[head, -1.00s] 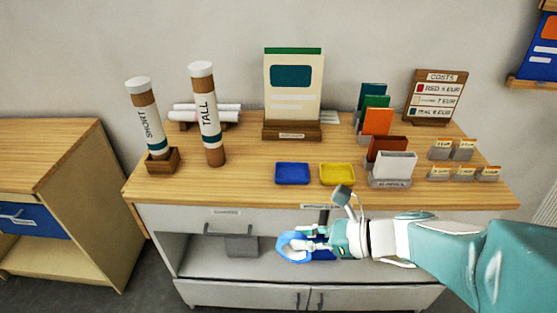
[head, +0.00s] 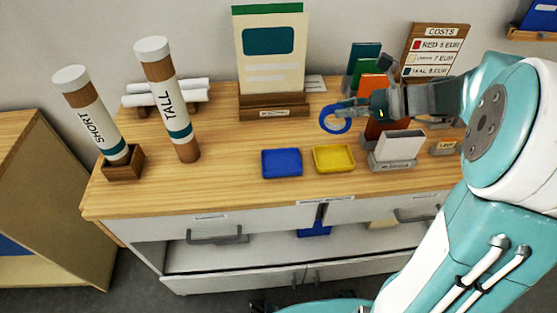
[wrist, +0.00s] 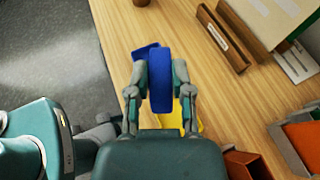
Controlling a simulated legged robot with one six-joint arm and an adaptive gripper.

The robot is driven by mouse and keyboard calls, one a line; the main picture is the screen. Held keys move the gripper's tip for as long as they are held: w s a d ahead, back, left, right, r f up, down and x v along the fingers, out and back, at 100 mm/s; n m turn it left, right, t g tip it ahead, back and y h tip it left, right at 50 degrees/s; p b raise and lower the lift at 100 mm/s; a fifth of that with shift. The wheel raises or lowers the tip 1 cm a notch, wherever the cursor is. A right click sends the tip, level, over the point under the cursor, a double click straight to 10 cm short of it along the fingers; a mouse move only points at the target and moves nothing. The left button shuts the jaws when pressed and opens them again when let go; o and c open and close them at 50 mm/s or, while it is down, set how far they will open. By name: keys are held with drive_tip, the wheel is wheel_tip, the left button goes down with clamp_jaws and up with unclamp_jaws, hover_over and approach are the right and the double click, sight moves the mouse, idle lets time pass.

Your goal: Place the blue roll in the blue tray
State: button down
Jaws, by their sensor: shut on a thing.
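The blue roll (head: 335,118) is a ring held in my gripper (head: 350,108), above the tabletop. In the wrist view the roll (wrist: 160,80) sits between the two fingers of my gripper (wrist: 160,82), which are shut on it. The blue tray (head: 281,163) is a small shallow square dish on the table, left of the yellow tray (head: 333,158). In the head view the roll appears above and right of the blue tray. In the wrist view the blue tray (wrist: 146,50) is partly hidden behind the roll, and the yellow tray is partly hidden by my gripper.
The wooden table (head: 225,180) has a clear front strip. A framed board (head: 270,50) stands behind the trays. Two tubes (head: 95,115) (head: 166,95) stand left. Coloured cards and a white card holder (head: 398,148) stand right, close to my arm.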

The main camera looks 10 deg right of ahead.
drive_tip(key=d, duration=0.2)
hover_over(286, 166)
wheel_tip(286, 166, down, 13)
drive_tip(key=shift+w+r, duration=0.1)
drive_tip(key=shift+d, duration=0.1)
drive_tip(key=c, duration=0.5)
unclamp_jaws()
